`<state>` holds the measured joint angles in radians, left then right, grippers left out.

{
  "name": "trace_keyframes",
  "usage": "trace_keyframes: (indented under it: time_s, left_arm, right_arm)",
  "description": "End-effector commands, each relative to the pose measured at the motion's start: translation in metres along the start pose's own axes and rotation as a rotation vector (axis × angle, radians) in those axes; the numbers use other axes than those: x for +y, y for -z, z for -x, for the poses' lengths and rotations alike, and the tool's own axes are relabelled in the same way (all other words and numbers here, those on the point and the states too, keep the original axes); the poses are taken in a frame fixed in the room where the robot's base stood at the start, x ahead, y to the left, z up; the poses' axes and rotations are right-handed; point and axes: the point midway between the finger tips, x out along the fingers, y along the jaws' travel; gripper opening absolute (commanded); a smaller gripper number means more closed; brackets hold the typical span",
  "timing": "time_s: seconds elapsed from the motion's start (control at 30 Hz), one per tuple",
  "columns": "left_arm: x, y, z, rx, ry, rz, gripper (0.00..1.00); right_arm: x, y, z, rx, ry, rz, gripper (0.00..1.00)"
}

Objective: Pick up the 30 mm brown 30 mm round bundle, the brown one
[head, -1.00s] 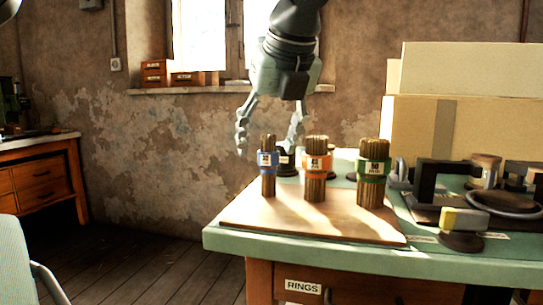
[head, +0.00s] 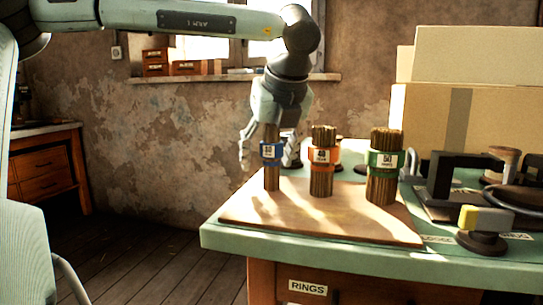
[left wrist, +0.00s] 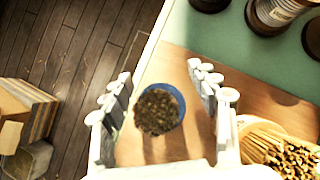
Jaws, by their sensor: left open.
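The bundle of brown rods with a blue band and a white label (head: 271,178), the slimmest of three, stands upright on the wooden board at its left. My left gripper (head: 268,160) hangs over it, pointing down. Its fingers are open, one on each side of the bundle. In the left wrist view the bundle's top (left wrist: 157,112), ringed by the blue band, lies between the open fingers (left wrist: 160,95), with gaps on both sides. My right gripper is out of view.
An orange-banded bundle (head: 321,182) stands close on the right, and a thicker green-banded bundle (head: 382,187) beyond it. The wooden board (head: 300,224) lies on the green table (head: 340,262). Cardboard boxes (head: 425,115) and a dark clamp-like frame (head: 440,172) stand further right.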

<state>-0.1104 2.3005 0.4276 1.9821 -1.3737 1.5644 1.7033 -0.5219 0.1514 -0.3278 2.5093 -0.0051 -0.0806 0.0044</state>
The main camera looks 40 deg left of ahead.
Motion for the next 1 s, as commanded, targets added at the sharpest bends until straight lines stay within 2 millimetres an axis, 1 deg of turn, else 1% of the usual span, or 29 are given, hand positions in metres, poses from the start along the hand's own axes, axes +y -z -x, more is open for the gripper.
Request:
trace_keyframes:
  time_s: [0.17,0.2,0.63,0.87,1.0]
  left_arm:
    - [0.0000,-0.0001,-0.0004,-0.001,0.000,0.000,0.60]
    - [0.0000,0.0000,-0.0003,-0.001,0.000,0.000,0.59]
    - [0.0000,0.0000,0.0000,0.000,0.000,-0.001,0.05]
    - [0.0000,-0.0003,0.0005,-0.001,0.000,0.000,0.03]
    - [-0.0001,-0.0034,0.0052,-0.001,0.000,0.000,0.03]
  right_arm:
    - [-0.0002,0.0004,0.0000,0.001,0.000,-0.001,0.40]
    - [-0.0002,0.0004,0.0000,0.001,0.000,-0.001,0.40]
    - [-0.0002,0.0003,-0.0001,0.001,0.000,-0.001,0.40]
    - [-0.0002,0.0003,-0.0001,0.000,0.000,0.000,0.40]
    - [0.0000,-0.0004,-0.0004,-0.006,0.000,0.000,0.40]
